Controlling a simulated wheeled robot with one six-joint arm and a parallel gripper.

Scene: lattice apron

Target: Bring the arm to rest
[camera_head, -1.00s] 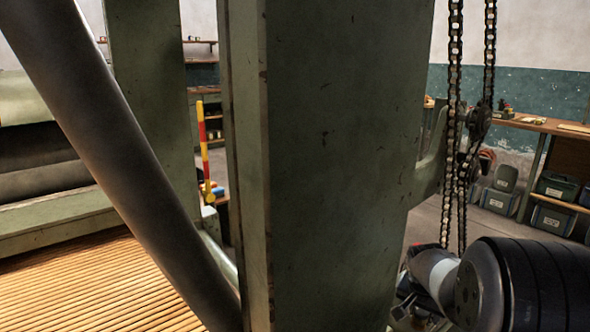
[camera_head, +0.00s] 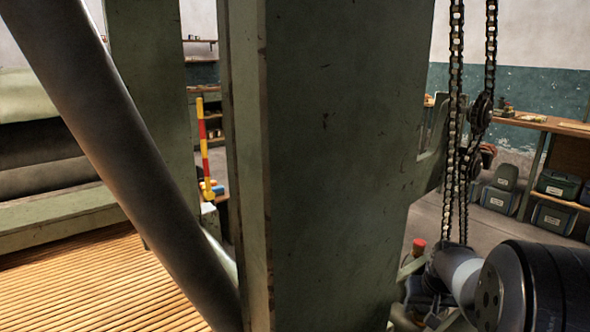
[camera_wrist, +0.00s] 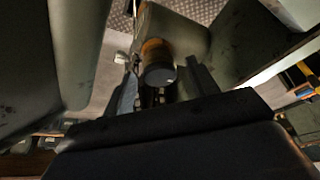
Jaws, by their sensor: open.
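In the wrist view, my gripper (camera_wrist: 165,80) shows as a dark body at the bottom with two fingers standing apart. A short cylinder with a yellow-brown band and a dark end (camera_wrist: 158,65) appears in line with the gap between them; I cannot tell its distance or whether a finger touches it. No object is seen held. In the head view, dark rounded links of my arm (camera_head: 530,285) fill the lower right, near the hanging chain (camera_head: 455,120). My fingers are not visible there.
A broad green upright (camera_head: 335,165) blocks the middle of the head view. A slanted dark tube (camera_head: 120,150) crosses the left, above a ribbed wooden surface (camera_head: 70,280). A red cap (camera_head: 418,246) shows beside the upright. A bench (camera_head: 540,123) and bins (camera_head: 500,200) stand behind at right.

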